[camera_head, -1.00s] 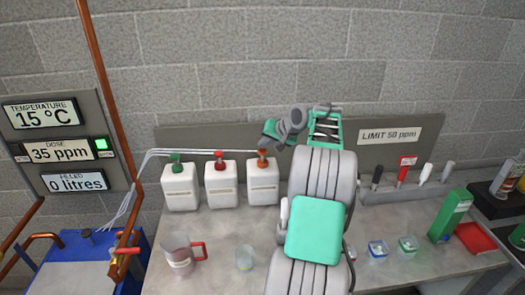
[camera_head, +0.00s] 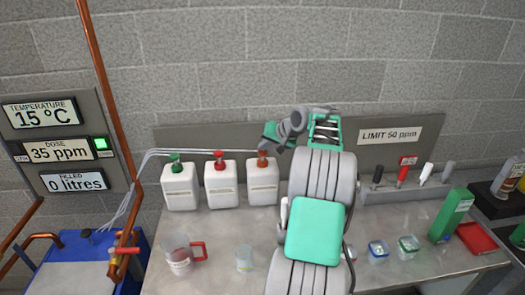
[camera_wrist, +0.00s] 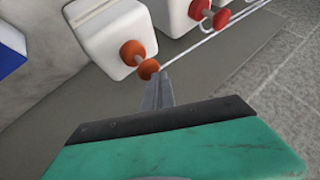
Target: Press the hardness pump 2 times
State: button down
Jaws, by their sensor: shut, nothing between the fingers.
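Three white jugs stand in a row on the bench, with a green-topped pump (camera_head: 175,160), a red-topped pump (camera_head: 219,158) and an orange-topped pump (camera_head: 263,158). Their labels are too small to read, so I cannot tell which is the hardness pump. My gripper (camera_wrist: 157,84) is shut and empty. In the head view its green body is just above and right of the orange top. In the wrist view its tips are close to the orange pump's knob (camera_wrist: 148,68); I cannot tell whether they touch. The red pump (camera_wrist: 222,18) is to the right there.
A measuring cup with red handle (camera_head: 181,259) and a clear beaker (camera_head: 244,258) stand at the bench front. The panel (camera_head: 60,152) reads 15 °C, 35 ppm and 0 litres, with a green light. A sign (camera_head: 389,135) says LIMIT 50 ppm. Thin white tubes run behind the jugs.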

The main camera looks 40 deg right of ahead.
aim_at(264, 152)
jog(key=shift+f+b, duration=0.3)
jog(key=shift+f, duration=0.55)
dwell(0.5)
jog(key=shift+r+p, duration=1.65)
jog(key=shift+r, duration=0.1)
notch_tip(264, 152, up, 5)
jog(key=p, duration=0.4)
